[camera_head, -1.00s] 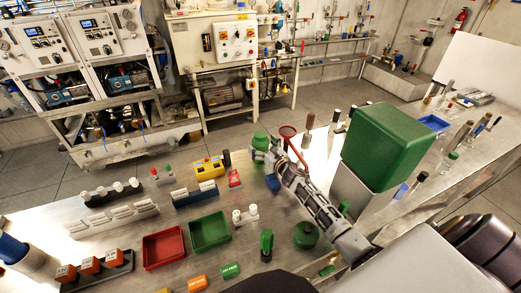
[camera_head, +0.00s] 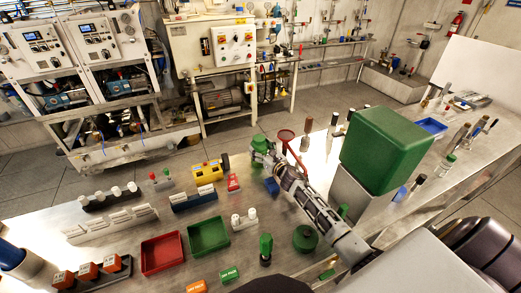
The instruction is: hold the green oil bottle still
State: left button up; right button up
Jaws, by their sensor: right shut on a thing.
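The green oil bottle (camera_head: 258,139) stands near the far edge of the metal table, its green top showing. My right gripper (camera_head: 262,153) is shut on it, with its arm reaching in from the lower right. The jaws and wrist cover the bottle's lower part, so I cannot see its base. The bottle looks upright.
A red funnel-like stand (camera_head: 286,135) is close beside the gripper. A large green box (camera_head: 388,145) stands to the right of my arm. A yellow device (camera_head: 207,172), a red tray (camera_head: 162,270) and a green tray (camera_head: 208,251) lie to the left.

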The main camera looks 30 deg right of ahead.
aim_at(261, 139)
jog(key=shift+r+p, duration=2)
jog(key=shift+r, duration=0.85)
notch_tip(261, 139, up, 2)
jog(key=shift+r+p, duration=0.1)
jog(key=shift+p, duration=0.25)
jog(key=shift+r, duration=1.05)
jog(key=o, duration=0.7)
jog(key=c, duration=0.9)
jog(key=shift+d, duration=0.1)
jog(key=shift+c, duration=0.2)
